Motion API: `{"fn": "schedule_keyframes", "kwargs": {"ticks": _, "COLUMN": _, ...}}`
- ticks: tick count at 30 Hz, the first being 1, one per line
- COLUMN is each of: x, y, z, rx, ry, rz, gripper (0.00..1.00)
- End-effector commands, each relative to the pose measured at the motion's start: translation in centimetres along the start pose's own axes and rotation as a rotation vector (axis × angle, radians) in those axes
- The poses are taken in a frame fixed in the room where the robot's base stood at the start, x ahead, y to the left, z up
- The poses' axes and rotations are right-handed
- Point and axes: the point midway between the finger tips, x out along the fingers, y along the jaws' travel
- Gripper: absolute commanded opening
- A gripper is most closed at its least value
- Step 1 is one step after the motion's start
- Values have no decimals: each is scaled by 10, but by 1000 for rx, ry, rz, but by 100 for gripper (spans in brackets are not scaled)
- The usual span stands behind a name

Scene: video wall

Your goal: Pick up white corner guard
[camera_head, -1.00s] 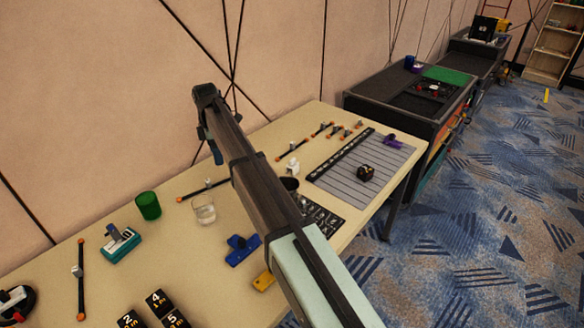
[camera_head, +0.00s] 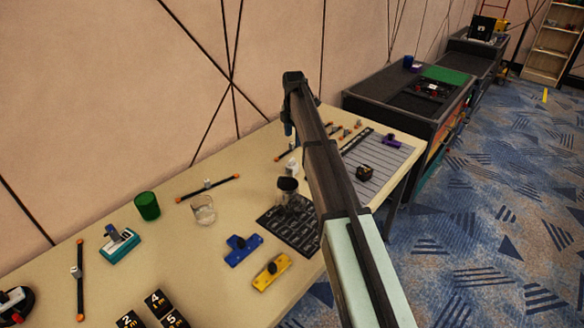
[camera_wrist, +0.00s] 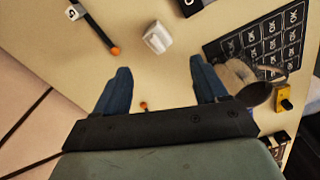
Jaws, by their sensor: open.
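The white corner guard (camera_wrist: 158,38) is a small pale block on the beige table. In the wrist view it lies a little beyond my fingertips, roughly in line with the gap between them. In the head view it shows as a small white shape (camera_head: 293,167) just left of my arm. My gripper (camera_wrist: 160,65) is open, with its two blue fingers apart and nothing between them. In the head view the gripper end is at the far end of my arm, and its fingers are mostly hidden.
A clear jar with a dark lid (camera_head: 288,190) stands on a black key mat (camera_head: 292,229), close to the right finger in the wrist view. A striped grey mat (camera_head: 393,160) lies right.

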Motion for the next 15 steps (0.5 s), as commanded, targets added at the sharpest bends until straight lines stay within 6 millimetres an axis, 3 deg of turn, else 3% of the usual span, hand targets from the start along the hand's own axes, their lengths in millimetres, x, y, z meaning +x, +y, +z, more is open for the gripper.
{"fn": "schedule_keyframes", "kwargs": {"ticks": 9, "x": 0, "y": 3, "z": 0, "rx": -396, "ry": -4, "rz": 7, "gripper": 72}}
{"fn": "schedule_keyframes", "kwargs": {"ticks": 15, "x": 0, "y": 3, "z": 0, "rx": -511, "ry": -5, "rz": 8, "gripper": 72}}
